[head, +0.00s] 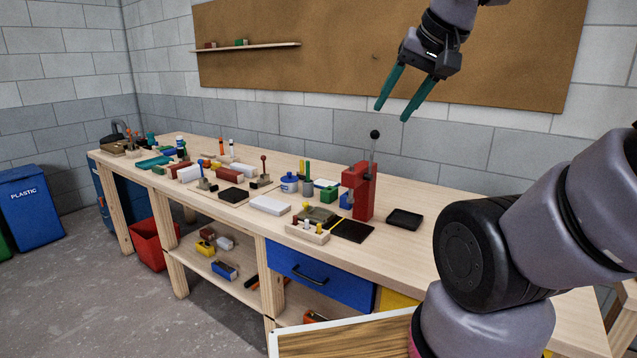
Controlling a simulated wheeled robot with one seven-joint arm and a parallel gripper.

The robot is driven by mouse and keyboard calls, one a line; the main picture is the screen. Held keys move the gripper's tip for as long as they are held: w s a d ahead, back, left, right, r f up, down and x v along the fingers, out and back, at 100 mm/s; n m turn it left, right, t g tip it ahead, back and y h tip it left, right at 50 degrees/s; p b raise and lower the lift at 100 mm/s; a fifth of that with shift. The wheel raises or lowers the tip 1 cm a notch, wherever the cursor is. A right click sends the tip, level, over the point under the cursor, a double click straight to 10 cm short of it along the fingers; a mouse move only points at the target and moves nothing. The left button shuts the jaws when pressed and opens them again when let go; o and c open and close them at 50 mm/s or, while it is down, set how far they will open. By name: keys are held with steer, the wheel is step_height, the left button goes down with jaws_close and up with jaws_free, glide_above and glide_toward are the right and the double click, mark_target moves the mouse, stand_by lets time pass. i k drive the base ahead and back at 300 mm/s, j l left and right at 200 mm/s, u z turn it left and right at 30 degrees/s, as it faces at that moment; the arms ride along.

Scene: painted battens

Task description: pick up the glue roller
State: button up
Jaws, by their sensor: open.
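My gripper (393,113) is at the upper right, with its two green fingers apart and nothing between them. It hangs in the air above the workbench (440,230), in front of the cork board and grey wall. I cannot make out which of the small things on the bench is the glue roller. Several small tools and blocks stand along the bench, among them a blue pot with a white band (289,184). All are well below and apart from my gripper.
A red press (362,192) with an upright lever stands mid-bench. A black tray (404,219) lies to its right. A white block (269,205) lies near the front edge. A blue drawer (318,277) is under the top. A wall shelf (247,46) hangs behind.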

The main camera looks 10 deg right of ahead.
mark_target(301, 175)
steer(key=k, duration=0.5)
steer(key=k+z, duration=0.15)
steer(key=z, duration=1.1)
steer(key=i+j, duration=0.1)
steer(key=j, duration=0.45)
steer(key=i+j+z, duration=0.1)
steer(key=j, duration=0.5)
steer(key=i+j+z, duration=0.1)
steer(key=j, duration=0.45)
steer(key=i+j, duration=0.15)
steer(key=j, duration=0.45)
steer(key=i+j, duration=0.1)
steer(key=j, duration=0.5)
steer(key=i+j, duration=0.1)
steer(key=j, duration=0.45)
steer(key=i+j, duration=0.1)
steer(key=j, duration=0.5)
steer(key=i+j, duration=0.1)
steer(key=j, duration=0.5)
steer(key=i+j, duration=0.1)
steer(key=j, duration=0.45)
